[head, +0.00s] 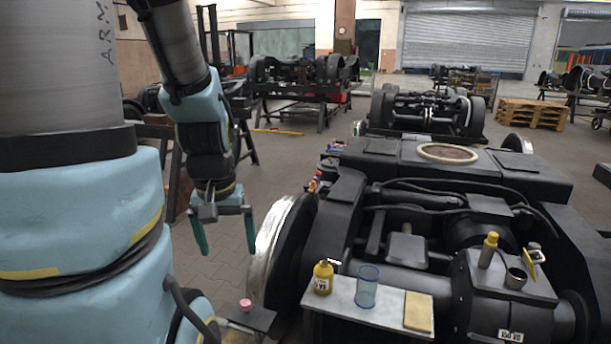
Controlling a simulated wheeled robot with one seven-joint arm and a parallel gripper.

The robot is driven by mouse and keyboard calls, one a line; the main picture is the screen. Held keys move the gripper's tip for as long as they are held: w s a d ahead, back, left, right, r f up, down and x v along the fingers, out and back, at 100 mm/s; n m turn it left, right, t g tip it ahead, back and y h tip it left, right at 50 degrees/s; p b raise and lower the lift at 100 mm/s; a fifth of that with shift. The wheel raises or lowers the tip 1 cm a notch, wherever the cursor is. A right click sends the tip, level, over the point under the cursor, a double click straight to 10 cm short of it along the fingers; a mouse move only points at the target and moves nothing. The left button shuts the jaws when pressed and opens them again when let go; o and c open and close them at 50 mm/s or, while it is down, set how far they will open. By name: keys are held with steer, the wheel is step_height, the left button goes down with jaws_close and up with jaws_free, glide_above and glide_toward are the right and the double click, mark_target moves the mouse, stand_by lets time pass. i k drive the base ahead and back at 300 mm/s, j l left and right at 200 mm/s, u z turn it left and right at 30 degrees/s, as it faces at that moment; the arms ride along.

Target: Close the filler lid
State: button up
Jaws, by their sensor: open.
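The filler neck (515,278) is a dark, open-topped cup on the grey gear housing of the near bogie, at the right. A yellow filler lid (535,263) stands up at the right side of the neck, tilted and open, and the dark mouth shows. My gripper (226,246) hangs at the left of the view, pointing down. Its two teal fingers are spread with nothing between them. It is well to the left of the lid, beyond the wheel, and touches nothing that I can see.
A yellow-capped post (488,250) stands left of the neck. A grey shelf (369,308) holds a yellow oil bottle (323,278), a clear blue cup (366,287) and a yellow pad (418,311). A large wheel (283,245) stands between my gripper and the shelf. A small dark plate (250,318) carries a red knob (246,304).

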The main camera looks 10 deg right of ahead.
mark_target(530, 262)
steer(key=l, duration=0.9)
steer(key=i+l+z, duration=0.1)
steer(key=l, duration=0.85)
steer(key=i+l, duration=0.1)
steer(key=l, duration=0.8)
